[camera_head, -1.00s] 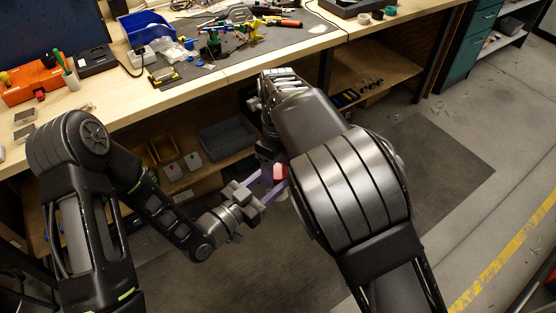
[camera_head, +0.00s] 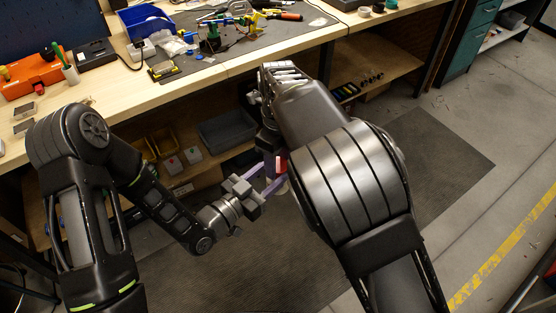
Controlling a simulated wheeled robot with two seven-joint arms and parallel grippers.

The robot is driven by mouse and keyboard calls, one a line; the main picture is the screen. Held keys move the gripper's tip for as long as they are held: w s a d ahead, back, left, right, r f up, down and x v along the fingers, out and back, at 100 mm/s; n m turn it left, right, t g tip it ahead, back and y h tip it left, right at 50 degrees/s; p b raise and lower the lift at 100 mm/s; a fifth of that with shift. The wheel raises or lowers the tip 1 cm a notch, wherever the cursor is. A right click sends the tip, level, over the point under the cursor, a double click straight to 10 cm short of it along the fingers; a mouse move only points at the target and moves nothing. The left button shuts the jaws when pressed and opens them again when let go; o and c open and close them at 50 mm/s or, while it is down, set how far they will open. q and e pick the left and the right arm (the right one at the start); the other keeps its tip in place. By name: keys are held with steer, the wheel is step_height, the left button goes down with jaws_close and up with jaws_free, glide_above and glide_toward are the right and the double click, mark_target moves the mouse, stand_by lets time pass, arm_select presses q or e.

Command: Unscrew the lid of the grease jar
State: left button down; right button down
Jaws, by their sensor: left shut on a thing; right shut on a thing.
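The grease jar (camera_head: 282,164) shows as a small red and pinkish piece in front of the bench, held in the air between my two grippers. My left gripper (camera_head: 277,180) reaches in from the left with its purple fingers shut on the jar. My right gripper (camera_head: 270,162) points down from above, with a purple finger against the red part, and is shut on the jar's lid. My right forearm covers much of the jar and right gripper, so the seam between lid and body cannot be made out.
The wooden bench (camera_head: 110,105) runs across the back, with a grey mat, a blue bin (camera_head: 145,22), an orange case (camera_head: 30,80) and several tools. A shelf below holds a grey bin (camera_head: 227,130) and small boxes. The floor to the right is clear.

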steer(key=c, duration=0.7)
jaws_free()
steer(key=shift+r, duration=0.1)
steer(key=shift+r, duration=2.2)
